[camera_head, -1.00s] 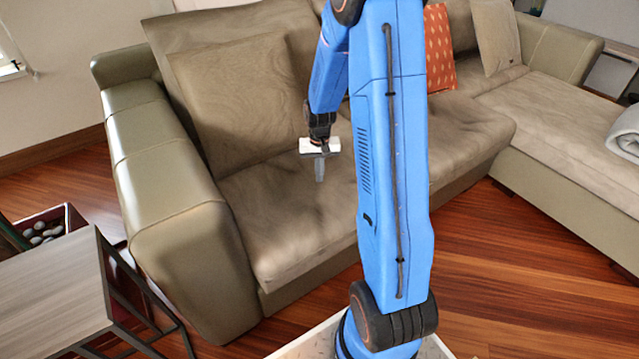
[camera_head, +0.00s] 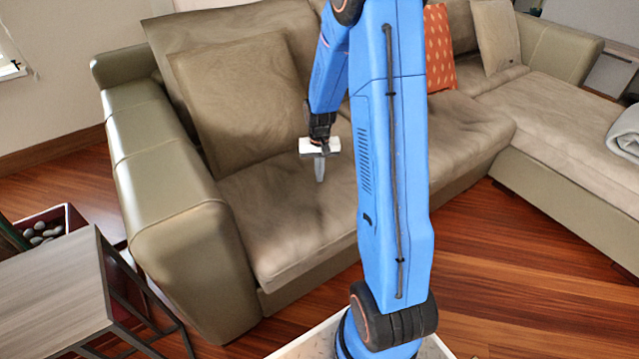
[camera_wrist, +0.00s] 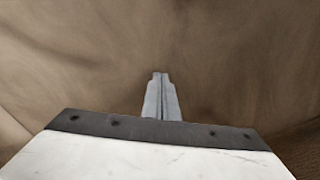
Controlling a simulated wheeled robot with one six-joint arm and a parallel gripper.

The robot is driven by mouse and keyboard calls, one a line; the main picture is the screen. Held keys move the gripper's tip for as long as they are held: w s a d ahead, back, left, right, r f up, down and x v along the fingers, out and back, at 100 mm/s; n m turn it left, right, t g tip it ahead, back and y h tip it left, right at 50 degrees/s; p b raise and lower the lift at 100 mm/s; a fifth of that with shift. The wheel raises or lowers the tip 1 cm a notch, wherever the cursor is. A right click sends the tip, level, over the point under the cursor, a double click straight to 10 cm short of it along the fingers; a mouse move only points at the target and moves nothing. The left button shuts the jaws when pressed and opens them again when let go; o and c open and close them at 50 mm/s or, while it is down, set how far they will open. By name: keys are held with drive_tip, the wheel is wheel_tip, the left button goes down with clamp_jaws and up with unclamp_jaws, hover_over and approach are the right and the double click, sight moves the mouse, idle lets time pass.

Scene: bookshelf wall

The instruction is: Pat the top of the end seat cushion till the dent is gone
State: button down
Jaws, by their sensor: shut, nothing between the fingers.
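The end seat cushion (camera_head: 270,215) is brown-beige fabric, at the left end of the sofa next to the armrest. Its top looks soft and uneven, with darker shading; I cannot make out a clear dent. My gripper (camera_head: 320,180) is shut and empty, fingers pointing down at the cushion's top. In the wrist view the shut fingertips (camera_wrist: 161,78) show against brown fabric (camera_wrist: 230,70) that fills the background. I cannot tell whether the tips touch the cushion. My blue arm hides the cushion's right part.
A large back cushion (camera_head: 240,100) leans behind the seat. The padded armrest (camera_head: 175,180) stands at the left. A small wooden table (camera_head: 50,295) is at the lower left, by a box of stones (camera_head: 45,230).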

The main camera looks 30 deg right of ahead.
drive_tip(key=shift+f, duration=0.1)
drive_tip(key=shift+f, duration=1.3)
drive_tip(key=shift+r, duration=2)
drive_tip(key=shift+f, duration=0.1)
drive_tip(key=shift+r, duration=0.7)
drive_tip(key=shift+r, duration=1.5)
wheel_tip(320, 180, up, 18)
drive_tip(key=shift+f, duration=0.25)
